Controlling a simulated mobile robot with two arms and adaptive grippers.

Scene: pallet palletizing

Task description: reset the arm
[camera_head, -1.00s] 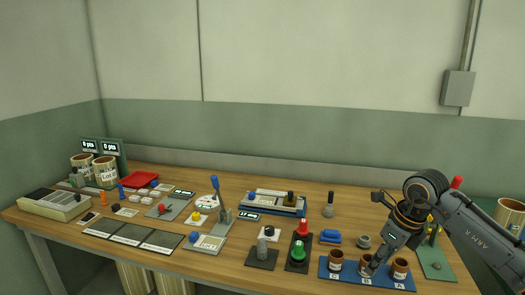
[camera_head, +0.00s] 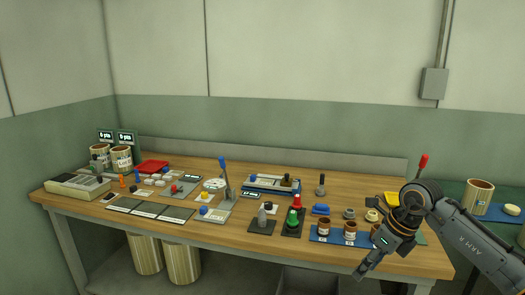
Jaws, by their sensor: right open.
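My right arm comes in from the right edge. Its gripper (camera_head: 374,240) is open with nothing visible between the fingers, over the right front of the wooden table (camera_head: 225,237). One finger reaches down past the table's front edge in the picture. A blue mat (camera_head: 338,242) with brown labelled jars lies just left of the gripper. The left jar (camera_head: 323,227) and middle jar (camera_head: 350,229) stand upright and clear. The right jar is partly hidden behind the gripper. My left gripper is not in view.
A green button (camera_head: 293,218) and a red one stand left of the mat. A blue-handled lever (camera_head: 222,166) rises mid-table. A red tray (camera_head: 151,167) and striped canisters (camera_head: 122,158) sit at the far left. Another canister (camera_head: 480,197) stands on a side surface at right.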

